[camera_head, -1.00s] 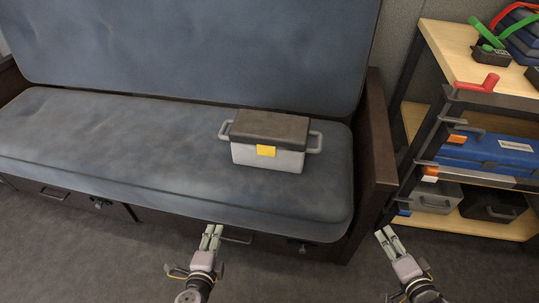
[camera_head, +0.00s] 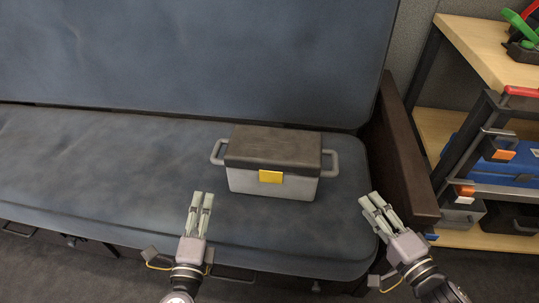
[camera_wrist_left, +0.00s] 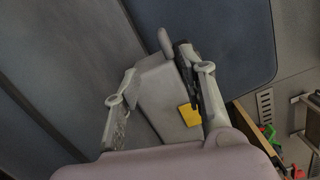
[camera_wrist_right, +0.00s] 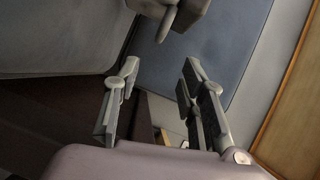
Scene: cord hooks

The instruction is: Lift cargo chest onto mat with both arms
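The cargo chest (camera_head: 272,184) is light grey with a dark lid and a yellow latch (camera_head: 270,176). It sits upright on the blue sofa seat. Its left handle (camera_head: 217,152) and right handle (camera_head: 330,163) stick out at the sides. My left gripper (camera_head: 202,195) is open and empty, in front and left of the chest. The left wrist view shows the chest (camera_wrist_left: 157,95) beyond its spread fingers. My right gripper (camera_head: 370,199) is open and empty, right of the chest near the sofa's arm. The right wrist view shows a handle (camera_wrist_right: 166,25) ahead. I see no mat.
The sofa seat (camera_head: 90,160) is clear left of the chest. The dark sofa arm (camera_head: 405,165) stands close to my right gripper. A shelf rack (camera_head: 480,45) with a blue case (camera_head: 510,165) and other boxes stands at the right.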

